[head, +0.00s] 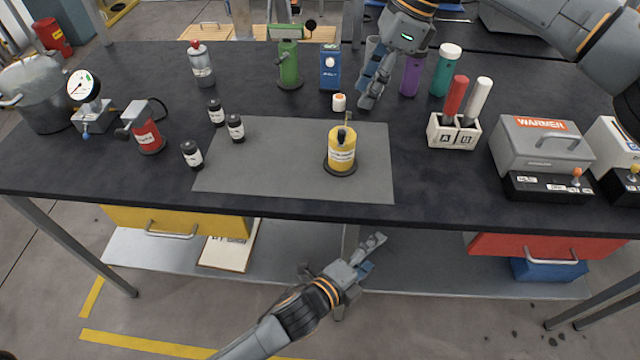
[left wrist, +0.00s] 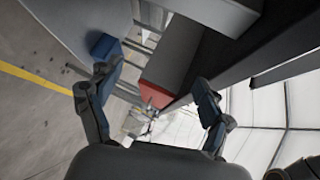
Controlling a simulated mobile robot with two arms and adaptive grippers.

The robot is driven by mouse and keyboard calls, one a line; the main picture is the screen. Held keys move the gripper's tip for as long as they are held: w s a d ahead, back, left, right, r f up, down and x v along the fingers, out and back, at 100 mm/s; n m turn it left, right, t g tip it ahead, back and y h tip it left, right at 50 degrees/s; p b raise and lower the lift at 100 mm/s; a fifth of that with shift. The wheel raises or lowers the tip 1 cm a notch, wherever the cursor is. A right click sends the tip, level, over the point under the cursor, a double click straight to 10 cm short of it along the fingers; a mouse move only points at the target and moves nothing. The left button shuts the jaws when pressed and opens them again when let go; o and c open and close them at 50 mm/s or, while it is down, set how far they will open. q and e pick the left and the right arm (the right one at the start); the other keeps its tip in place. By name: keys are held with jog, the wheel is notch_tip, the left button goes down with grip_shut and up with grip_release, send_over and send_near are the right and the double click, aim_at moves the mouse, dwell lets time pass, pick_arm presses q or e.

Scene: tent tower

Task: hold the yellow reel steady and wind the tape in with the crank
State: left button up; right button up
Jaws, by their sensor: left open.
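The yellow reel (head: 341,158) stands upright on a round dark base on the grey mat (head: 265,165), right of the mat's middle. A small black part (head: 342,134), perhaps the crank, shows at its top. A thin upright piece rises behind it. I cannot make out the tape. My left gripper (head: 366,258) is below the bench's front edge, well apart from the reel. In the left wrist view my left gripper (left wrist: 156,88) is open with nothing between its fingers. My right gripper (head: 369,92) points down behind the reel, apart from it; its finger gap is unclear.
A two-part marker holder (head: 437,132) is right of the mat. Small dark bottles (head: 235,128) stand at left. The mat's front is clear.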

pick_arm(q)
jog(key=s+d+r+m+h, duration=0.25)
jog(key=r+m, duration=0.25)
jog(key=r, duration=0.5)
jog(key=m+t+y, duration=0.6)
jog(key=m+y, duration=0.2)
send_near(342, 138)
jog(key=f, duration=0.2)
jog(key=w+a+f, duration=0.1)
jog(key=f, duration=0.1)
jog(key=shift+w, duration=0.25)
jog(key=x, duration=1.3)
jog(key=shift+w+d+f, duration=0.1)
jog(key=shift+d, duration=0.1)
